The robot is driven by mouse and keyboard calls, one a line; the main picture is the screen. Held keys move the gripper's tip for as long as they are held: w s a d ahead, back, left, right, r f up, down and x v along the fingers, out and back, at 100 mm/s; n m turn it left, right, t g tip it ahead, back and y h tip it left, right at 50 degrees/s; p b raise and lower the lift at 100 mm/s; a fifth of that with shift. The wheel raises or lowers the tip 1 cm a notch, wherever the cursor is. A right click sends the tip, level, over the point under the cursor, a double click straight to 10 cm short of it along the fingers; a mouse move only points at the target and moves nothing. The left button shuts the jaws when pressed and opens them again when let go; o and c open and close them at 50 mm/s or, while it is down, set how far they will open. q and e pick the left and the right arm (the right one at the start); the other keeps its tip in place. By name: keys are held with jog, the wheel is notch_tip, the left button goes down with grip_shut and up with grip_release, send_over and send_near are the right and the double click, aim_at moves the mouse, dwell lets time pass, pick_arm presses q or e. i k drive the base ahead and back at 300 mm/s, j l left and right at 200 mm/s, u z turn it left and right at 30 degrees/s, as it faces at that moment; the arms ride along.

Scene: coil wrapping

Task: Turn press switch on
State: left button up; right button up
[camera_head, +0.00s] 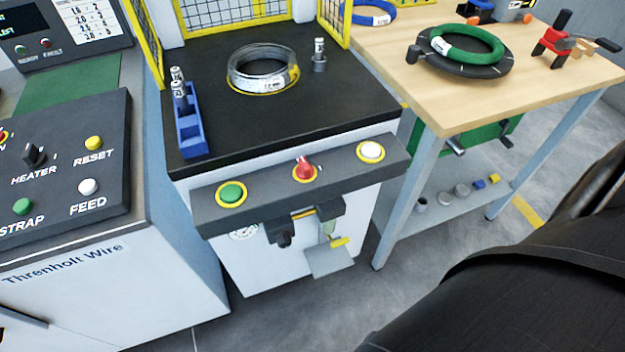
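The press (290,110) stands in the middle, with a dark top and a white body. Its front control bar (336,172) carries a red rotary switch (304,168) on a yellow ring between a green button (232,193) on the left and a white button (371,151) on the right. A shiny wire coil (262,72) lies on the press top. Neither of my grippers is in view, and nothing touches the switch.
Left is a console panel (75,165) with HEATER, RESET, STRAP and FEED controls. A blue holder (191,132) stands on the press's left side. Yellow guard frames (150,35) rise behind. Right is a wooden table (480,95) with a green coil (468,44). Space before the bar is clear.

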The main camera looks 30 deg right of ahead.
aim_at(305, 171)
jog(key=i+l+z, duration=0.15)
jog(key=z, duration=0.7)
